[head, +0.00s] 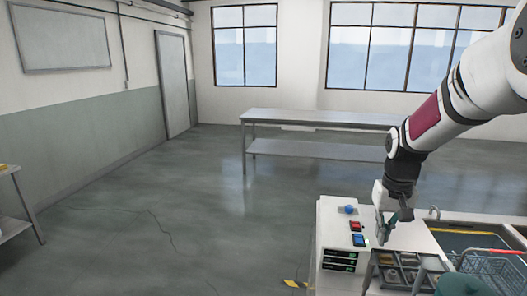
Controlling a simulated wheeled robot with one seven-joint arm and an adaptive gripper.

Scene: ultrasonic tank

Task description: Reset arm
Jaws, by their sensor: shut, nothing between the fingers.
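My arm comes in from the upper right of the head view and reaches down to the ultrasonic tank's bench. My gripper (385,229) points down at the end of it, shut and empty. It shows just right of the control unit (335,235), above a tray of small parts (402,268). The gripper's fingers are small and dark in this view, and I cannot tell how far above the surface they are.
The control unit carries a blue knob (350,209), a red button (355,226) and a blue button (358,240). A wire basket (496,266) stands at the tank (470,240) on the right. A long metal table (300,118) stands behind.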

